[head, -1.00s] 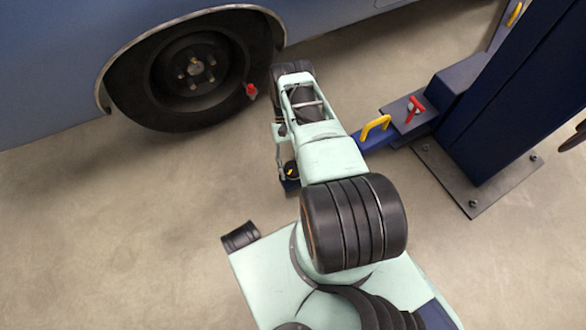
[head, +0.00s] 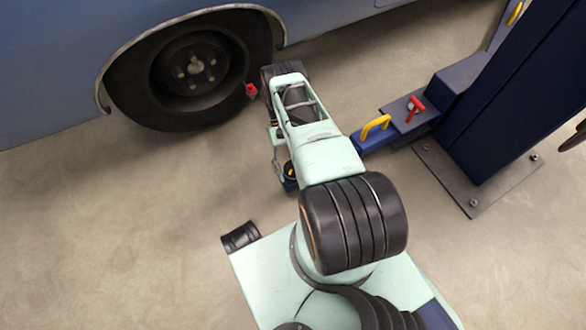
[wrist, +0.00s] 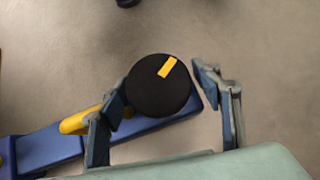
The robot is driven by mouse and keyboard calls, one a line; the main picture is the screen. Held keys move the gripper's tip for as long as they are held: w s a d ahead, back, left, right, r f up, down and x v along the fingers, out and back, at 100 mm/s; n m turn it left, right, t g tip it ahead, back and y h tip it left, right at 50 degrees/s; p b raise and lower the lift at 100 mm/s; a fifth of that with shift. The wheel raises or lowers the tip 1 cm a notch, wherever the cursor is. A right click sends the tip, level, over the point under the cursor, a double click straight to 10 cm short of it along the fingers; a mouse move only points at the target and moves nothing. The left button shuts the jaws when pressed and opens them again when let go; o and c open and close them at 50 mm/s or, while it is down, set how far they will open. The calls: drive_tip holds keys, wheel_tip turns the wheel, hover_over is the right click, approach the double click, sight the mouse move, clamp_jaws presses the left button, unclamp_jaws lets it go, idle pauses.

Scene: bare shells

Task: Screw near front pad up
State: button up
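The near front pad (wrist: 155,98) is a round black disc with a yellow mark on top, at the end of a blue lift arm (wrist: 55,143). My gripper (wrist: 160,82) is open around the pad in the wrist view. Its left finger is close against the pad's left side; I cannot tell if they touch. A small gap shows between the right finger and the pad. In the head view, the pad (head: 290,171) shows only partly beside my arm, which hides most of the lift arm's end.
A blue car (head: 50,70) with a dark wheel (head: 190,75) stands at upper left. A blue lift post (head: 515,95) on a bolted base plate stands at right. The lift arm has a yellow handle (head: 376,125) and a red lever (head: 415,107). Floor at left is clear.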

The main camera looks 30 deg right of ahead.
drive_tip(key=shift+w+d+r, duration=0.1)
drive_tip(key=shift+w+r, duration=0.05)
drive_tip(key=shift+r, duration=0.05)
drive_tip(key=shift+v, duration=3.85)
drive_tip(key=shift+d, duration=0.1)
